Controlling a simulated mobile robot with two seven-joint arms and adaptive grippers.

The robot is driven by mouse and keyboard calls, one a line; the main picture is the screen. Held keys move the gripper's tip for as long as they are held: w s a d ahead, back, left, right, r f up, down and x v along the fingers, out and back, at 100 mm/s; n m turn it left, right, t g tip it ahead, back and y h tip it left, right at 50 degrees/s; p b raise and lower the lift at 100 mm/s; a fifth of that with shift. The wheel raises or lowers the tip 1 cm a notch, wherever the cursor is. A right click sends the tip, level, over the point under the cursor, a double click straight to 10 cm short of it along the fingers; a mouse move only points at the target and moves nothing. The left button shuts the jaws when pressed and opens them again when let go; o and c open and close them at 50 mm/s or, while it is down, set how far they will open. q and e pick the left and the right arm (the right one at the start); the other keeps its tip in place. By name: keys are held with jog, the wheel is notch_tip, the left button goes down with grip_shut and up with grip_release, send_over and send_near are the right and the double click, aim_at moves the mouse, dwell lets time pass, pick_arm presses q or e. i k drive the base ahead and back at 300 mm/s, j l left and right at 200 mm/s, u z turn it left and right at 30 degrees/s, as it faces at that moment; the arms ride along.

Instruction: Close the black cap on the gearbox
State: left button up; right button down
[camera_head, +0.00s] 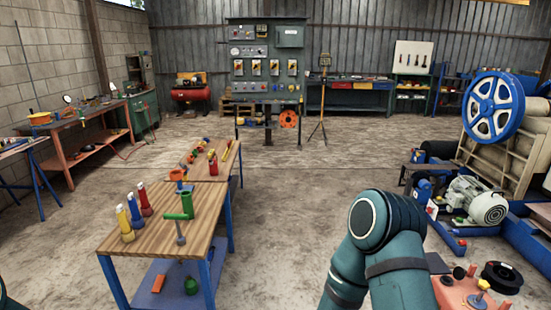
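A red housing (452,293), which looks like the gearbox, is at the bottom right, cut off by the lower picture edge. A small dark knob-like piece (459,273) is on its top and may be the black cap; whether it is open or closed is too small to tell. A brass-yellow fitting (483,285) stands beside it. A round black part (502,277) lies just right of the housing. My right arm's teal links rise in the lower middle, left of the housing. Neither gripper is in view.
A jaw crusher with a blue flywheel (493,106) and a grey motor (487,208) stands at right. A wooden workbench (140,236) with bottles and tools is at left. A control panel (268,70) stands at the back. The concrete floor between is open.

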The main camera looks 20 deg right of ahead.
aim_at(459, 273)
jog(key=i+l+z, duration=0.1)
jog(key=i+z, duration=0.3)
jog(key=i, duration=0.25)
jog(key=i+j+z, duration=0.1)
jog(key=i+z, duration=0.35)
jog(key=i, duration=0.15)
jog(key=i+l+z, duration=0.1)
jog(key=i+z, duration=0.35)
jog(key=i, duration=0.15)
jog(key=i+j+z, duration=0.15)
jog(key=i+z, duration=0.3)
jog(key=i, duration=0.15)
jog(key=i+l, duration=0.25)
jog(key=i, duration=0.2)
jog(key=i+l+z, duration=0.1)
jog(key=i+l, duration=0.15)
jog(key=i, duration=0.25)
jog(key=i+l, duration=0.2)
jog(key=i, duration=0.25)
